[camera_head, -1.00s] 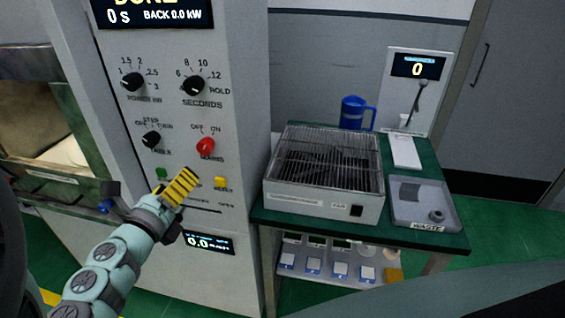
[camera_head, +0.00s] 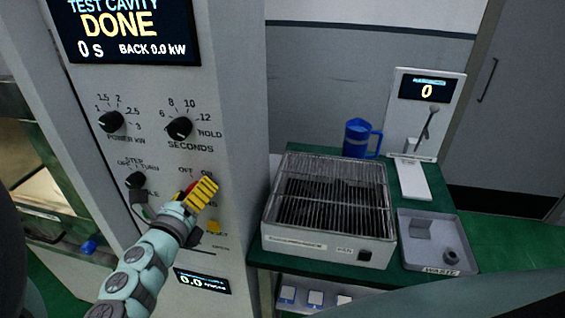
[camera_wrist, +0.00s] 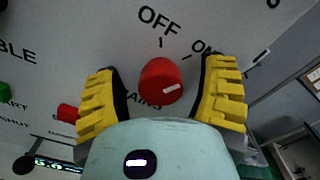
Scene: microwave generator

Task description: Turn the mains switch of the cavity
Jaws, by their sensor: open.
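The mains switch is a red round knob (camera_wrist: 160,80) on the grey cavity panel (camera_head: 232,130), with OFF printed above it and ON to its upper right in the wrist view. A short white mark shows on the lower right of its face. My gripper (camera_head: 203,192) is open, its two yellow ribbed fingers on either side of the knob in the wrist view, with gaps between. I cannot tell whether the fingertips reach past the knob's face. In the head view the fingers hide most of the knob.
The display (camera_head: 122,30) reads DONE, 0 s. Black knobs for seconds (camera_head: 180,128), power (camera_head: 111,122) and turntable (camera_head: 135,181) are nearby. A red button (camera_wrist: 68,112) sits by the left finger. A green bench (camera_head: 300,262) with a grille-topped box (camera_head: 330,246) stands right.

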